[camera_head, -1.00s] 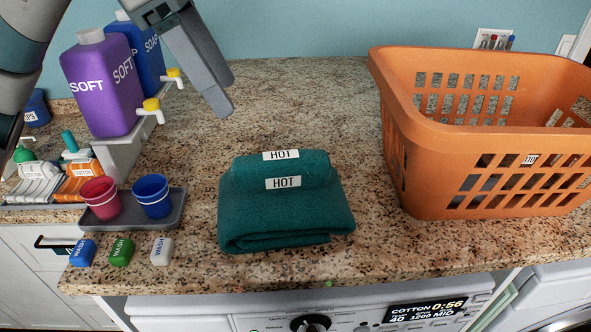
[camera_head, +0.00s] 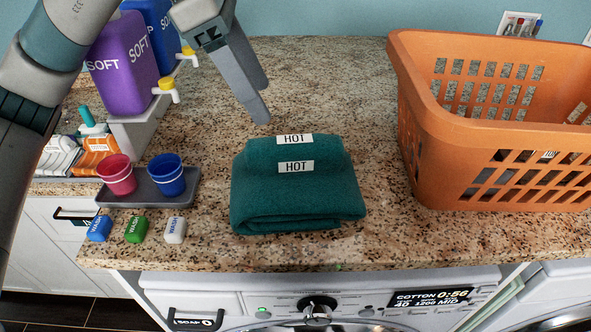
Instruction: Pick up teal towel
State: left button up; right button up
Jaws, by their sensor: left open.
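The teal towel (camera_head: 295,200) lies folded on the granite counter, with two white labels reading HOT on its top and back folds. My left gripper (camera_head: 259,112) comes in from the upper left and points down just behind the towel's back left edge. It appears apart from the towel and holds nothing that I can see. Its fingers overlap from this angle, so the gap between them is hidden. My right gripper is not in view.
An orange basket (camera_head: 440,150) stands to the right. A grey tray (camera_head: 150,195) with a red cup (camera_head: 117,175) and a blue cup (camera_head: 166,174) sits to the left. Purple (camera_head: 122,70) and blue bottles stand behind. A washing machine (camera_head: 320,300) is below the counter edge.

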aim_at(290, 139)
pick_arm(q)
jog(key=p+x, duration=0.2)
jog(key=x, duration=0.4)
jog(key=shift+d+f, duration=0.15)
jog(key=shift+f, duration=0.15)
jog(key=shift+d+f, duration=0.15)
jog(key=shift+f, duration=0.2)
jog(key=shift+d+f+p, duration=0.55)
jog(key=shift+d+p, duration=0.1)
jog(key=shift+p, duration=0.55)
jog(key=p+x, duration=0.1)
jog(key=x, duration=0.2)
jog(key=shift+d+f+p, duration=0.15)
jog(key=shift+p, duration=0.2)
jog(key=shift+f, duration=0.1)
jog(key=shift+f+b, duration=0.25)
jog(key=shift+b, duration=0.55)
grip_shut()
